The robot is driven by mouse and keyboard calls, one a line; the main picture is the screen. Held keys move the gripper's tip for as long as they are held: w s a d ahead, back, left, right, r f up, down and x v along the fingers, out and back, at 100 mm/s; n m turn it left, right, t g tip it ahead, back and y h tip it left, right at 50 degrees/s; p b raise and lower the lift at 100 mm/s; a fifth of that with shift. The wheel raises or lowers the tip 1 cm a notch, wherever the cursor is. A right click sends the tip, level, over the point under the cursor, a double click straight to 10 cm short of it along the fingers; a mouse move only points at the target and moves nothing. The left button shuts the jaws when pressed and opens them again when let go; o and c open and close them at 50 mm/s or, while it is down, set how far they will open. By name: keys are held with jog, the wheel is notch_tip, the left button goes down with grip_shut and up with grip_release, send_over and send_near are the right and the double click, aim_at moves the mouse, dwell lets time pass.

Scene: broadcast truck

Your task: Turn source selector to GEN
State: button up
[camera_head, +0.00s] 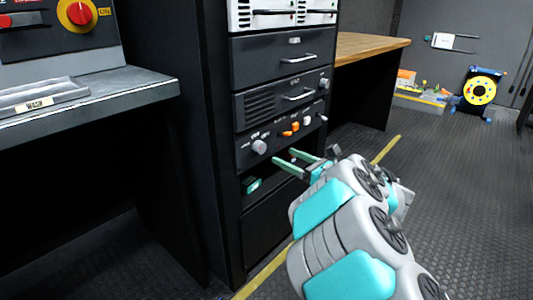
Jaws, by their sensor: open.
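A rack panel (282,133) faces me with a round grey knob (259,147) near its left end. This knob may be the source selector, but its labels are too small to read, so I cannot tell its setting. A red rotary switch (79,13) on a yellow plate is at the top left, marked ON. My gripper (283,157) is open and empty, with green fingers pointing left toward the rack. It shows just right of and below the grey knob, apart from it in the picture.
The panel also has orange switches (290,130) and smaller knobs. Drawers with handles (299,59) are above it, and a dark open bay is below. A grey desk (95,95) stands left, a wooden worktop (365,44) behind right. A yellow cable reel (480,90) stands far right. The right floor is clear.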

aim_at(262, 150)
jog(key=shift+n+g, duration=0.3)
jog(key=shift+n, duration=0.1)
jog(key=x, duration=0.4)
jog(key=s+x, duration=0.1)
jog(key=x, duration=0.1)
jog(key=shift+w+a, duration=0.3)
jog(key=shift+a, duration=0.3)
jog(key=shift+w+a+f, duration=0.15)
jog(key=shift+w+a, duration=0.3)
jog(key=shift+c, duration=0.3)
grip_shut()
